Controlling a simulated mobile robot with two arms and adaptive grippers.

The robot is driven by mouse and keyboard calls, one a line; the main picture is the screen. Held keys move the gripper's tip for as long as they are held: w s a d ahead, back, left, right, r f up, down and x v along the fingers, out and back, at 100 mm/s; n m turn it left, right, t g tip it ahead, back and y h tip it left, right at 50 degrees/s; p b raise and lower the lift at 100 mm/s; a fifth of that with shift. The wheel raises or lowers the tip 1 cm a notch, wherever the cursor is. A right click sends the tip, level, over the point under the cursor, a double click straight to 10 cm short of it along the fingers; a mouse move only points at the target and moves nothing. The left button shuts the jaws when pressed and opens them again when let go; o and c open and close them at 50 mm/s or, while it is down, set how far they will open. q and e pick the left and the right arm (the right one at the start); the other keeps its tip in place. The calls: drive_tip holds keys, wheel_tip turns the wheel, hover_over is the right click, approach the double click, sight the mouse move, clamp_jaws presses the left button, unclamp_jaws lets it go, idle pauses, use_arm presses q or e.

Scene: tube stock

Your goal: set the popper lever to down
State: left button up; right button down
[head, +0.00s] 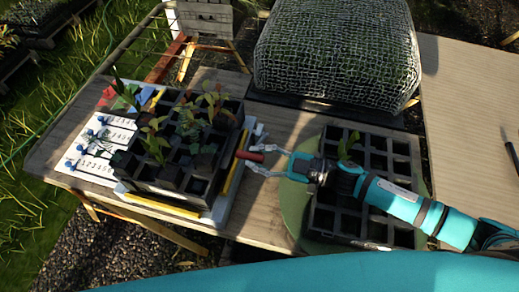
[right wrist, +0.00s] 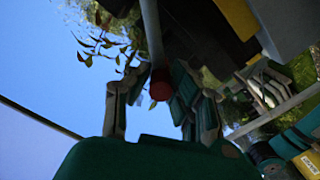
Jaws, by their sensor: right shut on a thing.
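The popper (head: 233,178), with yellow bars and a pale base, stands on the wooden table with a black cell tray (head: 172,180) of seedlings on it. Its lever has a red grip (head: 249,156) that sticks out at the popper's right side. My right gripper (head: 259,164) reaches in from the right and is shut on the lever. In the right wrist view, the red end of the lever (right wrist: 160,86) and its grey rod (right wrist: 152,35) sit between the fingers (right wrist: 160,82). I cannot tell the lever's exact angle. My left gripper is not in view.
A second black cell tray (head: 322,217) with a seedling lies on a round green mat (head: 290,200) under my right arm. A mesh-covered block (head: 335,50) stands behind. White numbered strips (head: 98,165) lie left of the popper.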

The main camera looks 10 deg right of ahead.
drive_tip(key=shift+s+f, duration=0.1)
drive_tip(key=shift+s, duration=0.05)
drive_tip(key=c, duration=1.2)
unclamp_jaws()
drive_tip(key=shift+a, duration=0.1)
drive_tip(key=shift+o, duration=0.2)
drive_tip(key=shift+r, duration=0.2)
drive_tip(key=shift+r, duration=0.35)
wheel_tip(320, 180, up, 9)
drive_tip(key=shift+r, duration=0.1)
drive_tip(key=shift+s, duration=0.1)
